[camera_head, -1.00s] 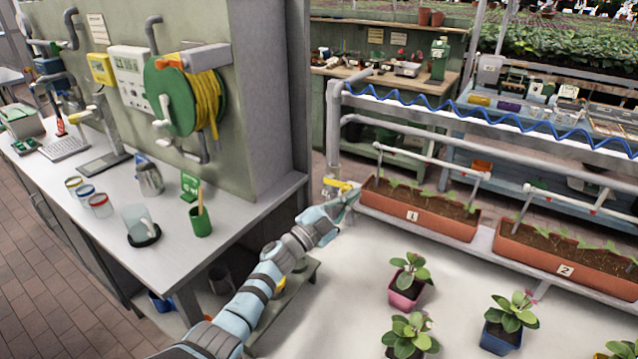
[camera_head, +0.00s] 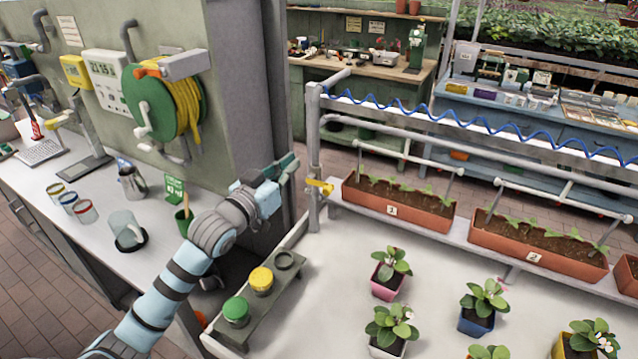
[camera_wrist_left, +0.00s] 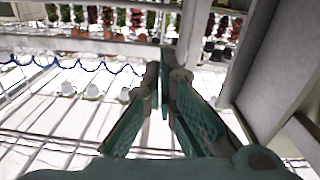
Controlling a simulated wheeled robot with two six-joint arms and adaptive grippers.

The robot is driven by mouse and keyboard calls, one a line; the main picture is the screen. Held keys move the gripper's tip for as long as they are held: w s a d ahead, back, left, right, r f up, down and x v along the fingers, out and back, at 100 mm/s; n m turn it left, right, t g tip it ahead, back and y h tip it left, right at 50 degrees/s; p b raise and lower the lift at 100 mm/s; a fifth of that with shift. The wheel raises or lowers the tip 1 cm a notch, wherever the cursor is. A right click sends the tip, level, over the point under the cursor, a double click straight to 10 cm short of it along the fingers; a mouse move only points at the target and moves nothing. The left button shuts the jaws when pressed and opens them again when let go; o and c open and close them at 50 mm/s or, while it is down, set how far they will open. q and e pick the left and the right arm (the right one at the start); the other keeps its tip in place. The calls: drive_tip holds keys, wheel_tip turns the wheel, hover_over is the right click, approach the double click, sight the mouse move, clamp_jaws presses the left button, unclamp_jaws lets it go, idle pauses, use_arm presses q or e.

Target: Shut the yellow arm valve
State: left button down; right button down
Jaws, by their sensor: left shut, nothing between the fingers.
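The yellow arm valve (camera_head: 320,187) sits low on the grey upright pipe at the left end of the planter row. Its yellow handle lies roughly sideways across the pipe in the head view. My left gripper (camera_head: 288,165) is shut and empty, just left of and a little above the valve in the picture, with a visible gap between them. In the left wrist view, the closed green fingers (camera_wrist_left: 165,92) point away from the camera, and I cannot make out the valve there. My right gripper is not in view.
The grey upright pipe (camera_head: 313,130) stands beside the wall corner (camera_head: 250,90). Planter box 1 (camera_head: 400,215) is right of the valve. A small stand with a green-lidded jar (camera_head: 236,310) and yellow-lidded jar (camera_head: 261,280) lies below my arm. Potted plants stand on the white table (camera_head: 330,270).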

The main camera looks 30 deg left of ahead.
use_arm(q)
wheel_tip(320, 180, down, 4)
drive_tip(key=n+g, duration=0.2)
hover_over(318, 185)
drive_tip(key=s+d, duration=0.3)
drive_tip(key=s, duration=0.2)
wheel_tip(318, 185, down, 4)
drive_tip(key=shift+w+f, duration=0.15)
drive_tip(key=shift+f, duration=0.55)
drive_tip(key=shift+f+b, duration=0.1)
drive_tip(key=shift+b, duration=0.2)
drive_tip(key=shift+d+f+m+b, duration=0.3)
drive_tip(key=shift+f+m+b, duration=0.05)
drive_tip(key=shift+f+m, duration=0.45)
